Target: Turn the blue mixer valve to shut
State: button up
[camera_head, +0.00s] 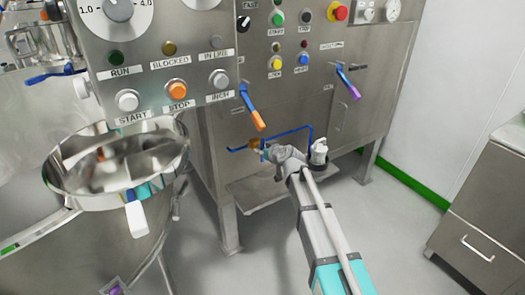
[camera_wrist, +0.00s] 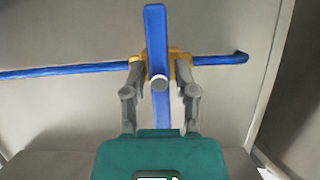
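A blue valve handle (camera_wrist: 156,38) stands upright in the wrist view, crossing a horizontal blue pipe (camera_wrist: 60,72) at a brass-coloured valve body (camera_wrist: 181,72). A pale round pivot sits on the handle. My gripper (camera_wrist: 163,76) is open, with one finger on each side of the handle near the valve body. Gaps show between the fingers and the handle, so I see no grip on it. In the head view my gripper (camera_head: 270,152) is at the blue pipe (camera_head: 298,130) low on the steel cabinet front, and it hides most of the valve there.
Levers with orange (camera_head: 258,120) and purple (camera_head: 353,91) ends stick out above my arm. Another blue lever (camera_head: 52,77) is at the far left. A steel bowl (camera_head: 62,190) stands left, a drawer cabinet (camera_head: 485,215) right.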

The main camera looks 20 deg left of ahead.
jog(key=shift+o, duration=1)
jog(key=shift+n+t+h, duration=0.3)
jog(key=shift+n+t, duration=0.1)
jog(key=shift+n, duration=0.3)
jog(key=p+v, duration=0.5)
jog(key=v, duration=0.9)
jog(key=w+d+r+n+t+h, duration=0.1)
jog(key=w+d+r+t, duration=0.3)
jog(key=d, duration=0.4)
jog(key=w+d+r+n+t+h, duration=0.1)
jog(key=w+d+r+n+t, duration=0.2)
jog(key=w+d+r, duration=0.3)
jog(key=shift+w+d+n+t, duration=0.4)
jog(key=shift+w+d+t, duration=0.55)
jog(key=shift+w, duration=0.25)
